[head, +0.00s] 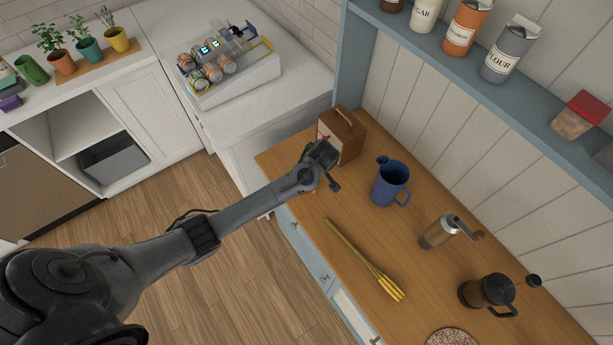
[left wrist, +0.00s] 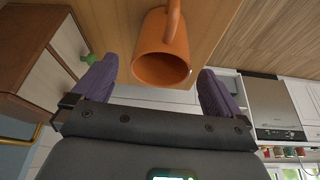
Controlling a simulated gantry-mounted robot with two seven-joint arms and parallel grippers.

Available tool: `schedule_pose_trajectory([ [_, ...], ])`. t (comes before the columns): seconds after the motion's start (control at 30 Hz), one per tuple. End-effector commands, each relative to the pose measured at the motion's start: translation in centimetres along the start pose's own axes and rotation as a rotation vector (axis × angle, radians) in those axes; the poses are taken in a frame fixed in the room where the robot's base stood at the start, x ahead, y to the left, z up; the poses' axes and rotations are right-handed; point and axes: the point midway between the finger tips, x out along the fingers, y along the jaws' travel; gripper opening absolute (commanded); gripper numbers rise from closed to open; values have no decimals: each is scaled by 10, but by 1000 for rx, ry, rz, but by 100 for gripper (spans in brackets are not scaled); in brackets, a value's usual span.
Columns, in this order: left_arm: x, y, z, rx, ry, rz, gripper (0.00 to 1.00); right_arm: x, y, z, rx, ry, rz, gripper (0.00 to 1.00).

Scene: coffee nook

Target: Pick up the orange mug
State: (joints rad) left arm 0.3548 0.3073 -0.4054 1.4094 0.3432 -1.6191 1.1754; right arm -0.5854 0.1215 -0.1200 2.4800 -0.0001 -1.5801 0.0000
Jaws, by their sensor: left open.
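The orange mug (left wrist: 160,52) shows large in the left wrist view, with its open mouth facing the camera and its handle at the top of the picture. My left gripper (left wrist: 158,68) is open, with one purple finger on each side of the mug and a visible gap to each. In the head view my left gripper (head: 325,168) is over the near left end of the wooden counter (head: 345,235), in front of the wooden box. There the arm hides nearly all of the mug. My right gripper is in neither view.
The wooden box (head: 342,136) with a handle stands just behind my left gripper. A blue pitcher (head: 391,184) stands to the right.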

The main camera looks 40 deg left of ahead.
Motion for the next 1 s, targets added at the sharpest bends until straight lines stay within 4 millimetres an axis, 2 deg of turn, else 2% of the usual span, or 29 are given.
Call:
schedule_pose_trajectory([
  [0.1, 13, 0, 1, 0, -1, 0, 100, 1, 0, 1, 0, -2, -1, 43],
  [0.37, 27, -1, 2, 1, -1, -1, 100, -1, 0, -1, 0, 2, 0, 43],
  [0.7, 66, -3, 6, 2, -1, 0, 100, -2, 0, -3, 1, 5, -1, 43],
  [1.0, 71, -3, 6, 1, 0, 2, 100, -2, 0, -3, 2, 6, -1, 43],
])
